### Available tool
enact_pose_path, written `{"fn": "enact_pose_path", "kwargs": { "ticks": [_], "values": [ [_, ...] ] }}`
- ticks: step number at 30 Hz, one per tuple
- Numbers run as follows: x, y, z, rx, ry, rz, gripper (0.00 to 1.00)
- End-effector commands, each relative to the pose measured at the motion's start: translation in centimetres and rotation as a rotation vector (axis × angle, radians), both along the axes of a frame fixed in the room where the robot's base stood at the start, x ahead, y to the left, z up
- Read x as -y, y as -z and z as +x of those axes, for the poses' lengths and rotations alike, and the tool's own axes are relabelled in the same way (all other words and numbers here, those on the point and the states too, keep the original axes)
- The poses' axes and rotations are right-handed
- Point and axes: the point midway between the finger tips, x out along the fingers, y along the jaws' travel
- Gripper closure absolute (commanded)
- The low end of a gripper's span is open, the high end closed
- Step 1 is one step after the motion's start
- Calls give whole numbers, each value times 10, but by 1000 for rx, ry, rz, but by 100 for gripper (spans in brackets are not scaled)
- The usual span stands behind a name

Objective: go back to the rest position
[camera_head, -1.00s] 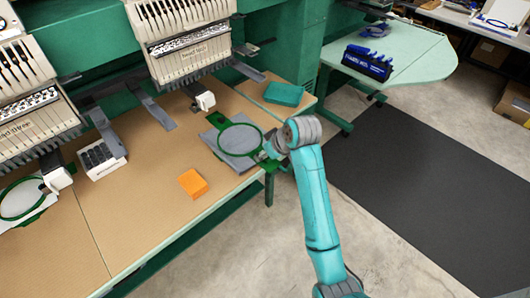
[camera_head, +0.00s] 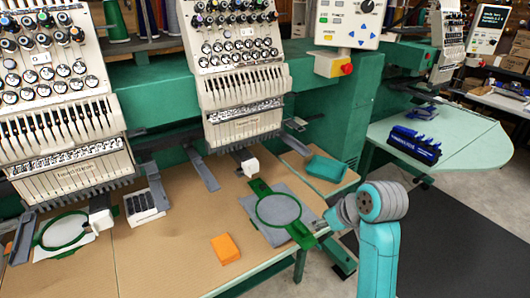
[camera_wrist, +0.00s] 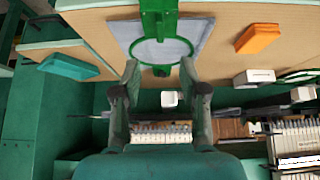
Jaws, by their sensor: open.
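A green embroidery hoop (camera_head: 301,236) with grey cloth (camera_head: 278,209) lies on the tan table (camera_head: 170,250), near its front right edge. It also shows in the wrist view (camera_wrist: 158,22), beyond my fingertips. My gripper (camera_head: 322,227) is just right of the hoop's front bracket in the head view, partly hidden by my wrist. In the wrist view my gripper (camera_wrist: 160,68) is open, its two fingers apart with nothing held between them.
An orange block (camera_head: 225,248) lies left of the hoop, and a teal box (camera_head: 325,168) behind it. Embroidery machine heads (camera_head: 235,85) overhang the table. A pale green side table (camera_head: 450,140) holds a blue rack (camera_head: 414,144). Dark floor matting (camera_head: 460,230) lies clear at right.

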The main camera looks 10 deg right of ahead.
Motion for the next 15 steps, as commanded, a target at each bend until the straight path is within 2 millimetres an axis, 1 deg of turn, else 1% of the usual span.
{"fn": "enact_pose_path", "kwargs": {
  "ticks": [2, 5, 11, 15],
  "values": [
    [-1, 4, -1, 1, 3, 3, 57],
    [-6, 18, -5, 12, 17, 12, 57],
    [-22, 71, -23, 66, 81, 43, 57],
    [-32, 105, -43, 113, 133, 61, 57]
  ]
}}
